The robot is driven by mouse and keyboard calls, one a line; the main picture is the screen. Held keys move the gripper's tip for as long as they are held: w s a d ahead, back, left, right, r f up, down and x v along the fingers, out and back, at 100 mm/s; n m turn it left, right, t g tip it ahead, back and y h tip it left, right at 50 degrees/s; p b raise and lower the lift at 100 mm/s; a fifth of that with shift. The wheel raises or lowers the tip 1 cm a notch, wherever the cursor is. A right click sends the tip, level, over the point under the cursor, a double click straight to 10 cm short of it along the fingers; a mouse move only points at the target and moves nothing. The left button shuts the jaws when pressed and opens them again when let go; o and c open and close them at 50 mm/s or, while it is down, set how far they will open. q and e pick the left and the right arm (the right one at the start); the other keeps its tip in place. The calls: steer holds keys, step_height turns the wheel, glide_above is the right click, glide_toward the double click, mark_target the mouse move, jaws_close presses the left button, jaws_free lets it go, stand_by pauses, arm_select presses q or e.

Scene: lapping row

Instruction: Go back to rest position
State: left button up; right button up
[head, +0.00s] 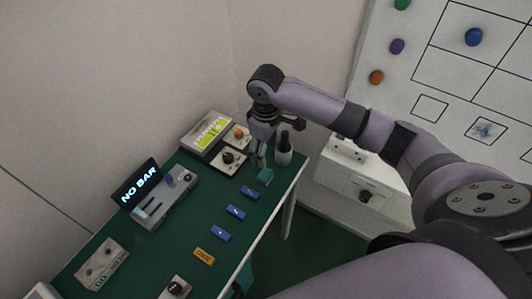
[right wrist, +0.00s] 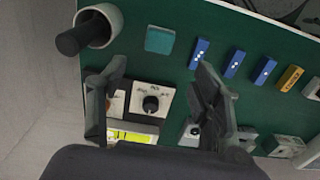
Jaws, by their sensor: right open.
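My right gripper (head: 258,158) is over the far end of the green table (head: 168,250). In the right wrist view its two fingers (right wrist: 160,75) are apart, with nothing between them. A teal block (head: 265,177) lies on the table close to the gripper; it also shows in the right wrist view (right wrist: 159,40). A box with a black knob (head: 229,158) stands behind the gripper; from the wrist its knob (right wrist: 150,103) appears beyond the fingers. My left gripper is not in view.
A light cup (head: 283,157) with a dark handle stands at the table's far right corner. Several blue bars (head: 236,212) and an orange bar (head: 204,257) line the right side. A device with a "NO BAR" display (head: 139,186) stands left. A whiteboard (head: 430,75) hangs behind.

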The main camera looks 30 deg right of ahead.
stand_by(0.4)
steer(key=s+a+f+y, duration=0.1)
steer(key=s+a+f, duration=0.1)
steer(key=s+a, duration=0.1)
steer(key=s+a+f+t, duration=0.1)
steer(key=s+a+f, duration=0.1)
steer(key=s+a, duration=0.2)
steer(key=s+a+f+t+y, duration=0.1)
steer(key=s+a+f, duration=0.1)
steer(key=s+a, duration=0.2)
steer(key=shift+s+a+f+y, duration=0.15)
steer(key=shift+s+y, duration=0.15)
steer(key=shift+s, duration=0.4)
steer(key=s+d+r+m+t+h, duration=0.15)
steer(key=s+d+m, duration=0.25)
steer(key=s+d, duration=0.55)
steer(key=s+a+f+g, duration=0.1)
steer(key=s+f, duration=0.1)
steer(key=f, duration=1.2)
steer(key=s+a+f, duration=0.1)
steer(key=s+f, duration=0.1)
steer(key=f, duration=1.2)
steer(key=s+d+f+g+h, duration=0.1)
steer(key=s+d+f, duration=0.2)
steer(key=s+f, duration=1.1)
steer(key=shift+s+f, duration=0.4)
steer(key=shift+s, duration=0.5)
